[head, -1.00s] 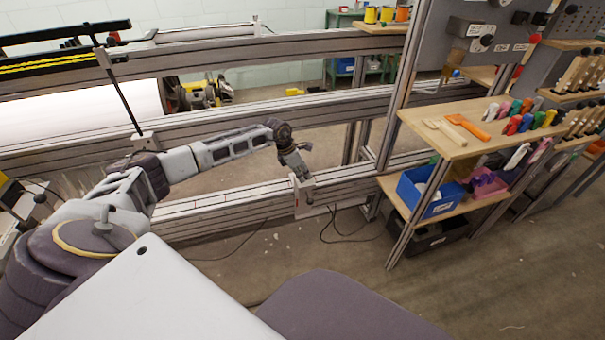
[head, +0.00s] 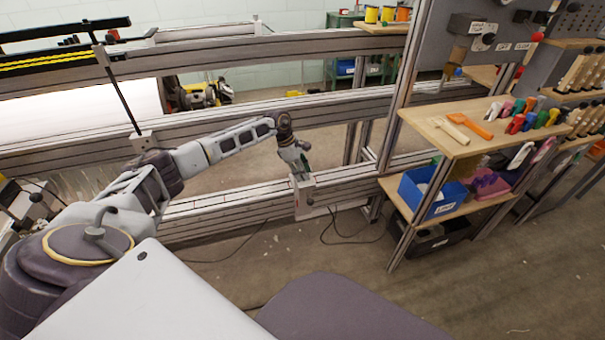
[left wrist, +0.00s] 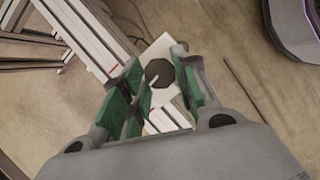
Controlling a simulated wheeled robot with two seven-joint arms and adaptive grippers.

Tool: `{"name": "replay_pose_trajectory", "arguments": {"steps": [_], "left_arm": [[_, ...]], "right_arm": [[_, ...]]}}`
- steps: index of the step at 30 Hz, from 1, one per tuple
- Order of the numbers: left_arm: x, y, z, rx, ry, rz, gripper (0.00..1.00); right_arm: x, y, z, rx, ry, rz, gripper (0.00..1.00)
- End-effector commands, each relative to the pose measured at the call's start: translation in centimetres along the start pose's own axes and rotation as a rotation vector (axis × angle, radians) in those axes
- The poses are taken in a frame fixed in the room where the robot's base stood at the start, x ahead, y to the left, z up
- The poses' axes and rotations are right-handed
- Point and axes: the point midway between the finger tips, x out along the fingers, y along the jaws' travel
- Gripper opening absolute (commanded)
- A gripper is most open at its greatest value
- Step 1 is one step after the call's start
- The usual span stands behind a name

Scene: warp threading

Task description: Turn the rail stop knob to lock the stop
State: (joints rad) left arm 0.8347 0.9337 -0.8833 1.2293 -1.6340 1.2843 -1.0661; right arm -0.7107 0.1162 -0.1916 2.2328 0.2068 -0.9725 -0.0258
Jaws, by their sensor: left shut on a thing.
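The rail stop is a pale block (head: 305,203) on the front of the lower rail (head: 235,198) in the head view. Its knob shows in the left wrist view as a dark round knob (left wrist: 160,72) with a white pointer line, on a white plate (left wrist: 158,46). My left gripper (head: 302,172) reaches down to the top of the block. In the left wrist view its green-padded fingers (left wrist: 160,86) stand on either side of the knob, shut on it. The fingers partly hide the plate. In the head view the knob is hidden by the gripper. My right gripper is not in view.
A shelf unit (head: 480,138) on the right holds wooden tools, coloured clips and a blue bin (head: 428,192). An upright post (head: 403,85) stands right of the stop. A cable (head: 335,232) lies on the floor below it.

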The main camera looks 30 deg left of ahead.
Motion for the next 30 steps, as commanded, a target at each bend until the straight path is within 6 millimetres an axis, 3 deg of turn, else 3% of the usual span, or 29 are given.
{"name": "replay_pose_trajectory", "arguments": {"steps": [17,18,22,30], "left_arm": [[0.03,0.0,-0.05,0.027,0.002,-0.011,0.06],[0.03,0.0,-0.05,0.026,0.002,-0.011,0.35],[0.02,0.01,-0.05,0.026,0.001,-0.011,0.52],[-0.01,0.03,-0.03,0.026,0.001,-0.011,0.52]], "right_arm": [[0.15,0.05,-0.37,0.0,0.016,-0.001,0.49],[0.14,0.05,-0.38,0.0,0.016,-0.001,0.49],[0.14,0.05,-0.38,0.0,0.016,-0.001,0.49],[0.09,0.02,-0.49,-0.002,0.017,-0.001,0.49]]}}
